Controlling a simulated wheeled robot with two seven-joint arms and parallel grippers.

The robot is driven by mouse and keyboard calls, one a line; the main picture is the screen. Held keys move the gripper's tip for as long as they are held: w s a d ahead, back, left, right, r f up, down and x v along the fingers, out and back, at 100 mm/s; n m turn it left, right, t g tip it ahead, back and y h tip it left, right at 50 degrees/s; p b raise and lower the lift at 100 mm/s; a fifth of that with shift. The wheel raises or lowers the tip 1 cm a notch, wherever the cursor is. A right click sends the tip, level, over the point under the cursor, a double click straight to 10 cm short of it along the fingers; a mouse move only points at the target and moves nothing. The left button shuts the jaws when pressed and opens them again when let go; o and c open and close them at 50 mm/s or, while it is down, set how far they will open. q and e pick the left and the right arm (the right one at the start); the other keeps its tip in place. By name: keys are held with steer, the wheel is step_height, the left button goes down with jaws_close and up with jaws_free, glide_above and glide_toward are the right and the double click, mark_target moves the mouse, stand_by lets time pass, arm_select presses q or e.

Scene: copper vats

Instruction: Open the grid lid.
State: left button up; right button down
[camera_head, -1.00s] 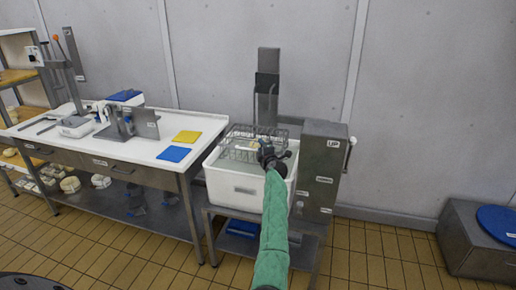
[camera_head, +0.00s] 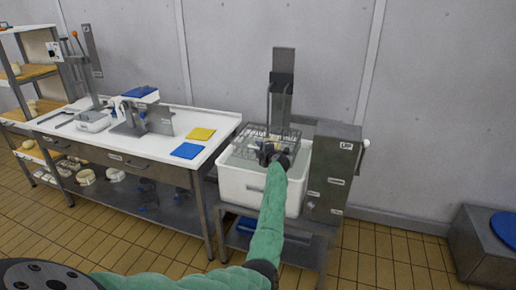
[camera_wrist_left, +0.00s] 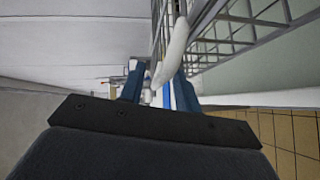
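The grid lid (camera_head: 284,134) is a dark wire grid at the top of a white tub (camera_head: 243,184), lying over its back part. In the left wrist view, wire bars of the grid (camera_wrist_left: 240,30) run along the upper right. My left gripper (camera_head: 273,150) is over the tub at the lid's front edge and hides part of it. In the wrist view its two blue fingers (camera_wrist_left: 158,80) stand apart. A white, rounded bar (camera_wrist_left: 173,50) lies between them, close to the right finger. I cannot tell if they touch. My right gripper is in neither view.
A grey box marked UP (camera_head: 333,170) stands right of the tub, and a metal upright (camera_head: 283,85) rises behind it. A worktable (camera_head: 222,127) with a yellow and a blue board stands to the left.

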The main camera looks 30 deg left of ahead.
arm_select(q)
steer(key=shift+w+a, duration=0.2)
steer(key=shift+a, duration=0.2)
jaws_close()
